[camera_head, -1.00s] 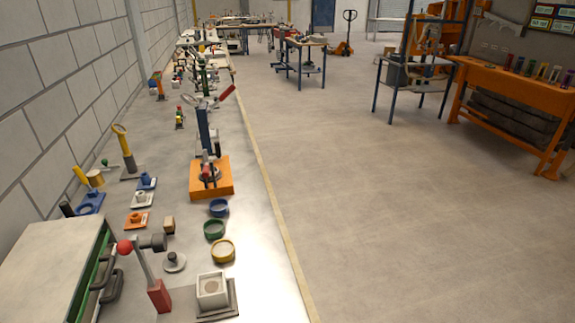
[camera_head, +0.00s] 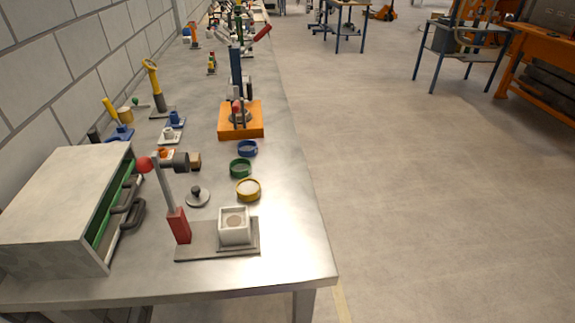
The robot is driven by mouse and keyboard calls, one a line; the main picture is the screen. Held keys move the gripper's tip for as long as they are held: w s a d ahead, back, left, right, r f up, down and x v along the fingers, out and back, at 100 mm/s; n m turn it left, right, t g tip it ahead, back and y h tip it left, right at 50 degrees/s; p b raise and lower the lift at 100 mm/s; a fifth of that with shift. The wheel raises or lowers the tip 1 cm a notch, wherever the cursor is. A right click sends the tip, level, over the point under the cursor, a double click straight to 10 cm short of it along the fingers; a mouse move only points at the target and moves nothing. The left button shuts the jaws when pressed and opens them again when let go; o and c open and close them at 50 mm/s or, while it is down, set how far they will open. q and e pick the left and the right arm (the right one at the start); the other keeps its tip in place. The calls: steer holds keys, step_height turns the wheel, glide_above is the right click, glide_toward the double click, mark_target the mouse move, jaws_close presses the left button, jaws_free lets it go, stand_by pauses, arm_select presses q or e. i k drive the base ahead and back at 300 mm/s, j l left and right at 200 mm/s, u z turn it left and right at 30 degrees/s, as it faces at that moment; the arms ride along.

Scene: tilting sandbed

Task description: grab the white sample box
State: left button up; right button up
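The white sample box (camera_head: 235,227) is a small, open-topped white cube with a round brownish-grey surface inside. It stands upright on the right part of a flat grey base plate (camera_head: 200,243), near the front right corner of the metal bench. A red block with a tilted grey lever and a red ball knob (camera_head: 145,164) rises from the left part of that plate. Neither of my grippers shows in the view.
A pale cabinet (camera_head: 60,205) with green-edged drawers and dark handles stands left of the box. A yellow ring dish (camera_head: 248,190), a green dish (camera_head: 240,168) and a grey knobbed disc (camera_head: 198,197) lie behind it. Bench surface (camera_head: 295,245) right of the box is bare.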

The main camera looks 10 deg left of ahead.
mark_target(235, 226)
steer(key=k+j, duration=0.1)
steer(key=j, duration=0.8)
steer(key=k+j, duration=0.15)
steer(key=j, duration=0.3)
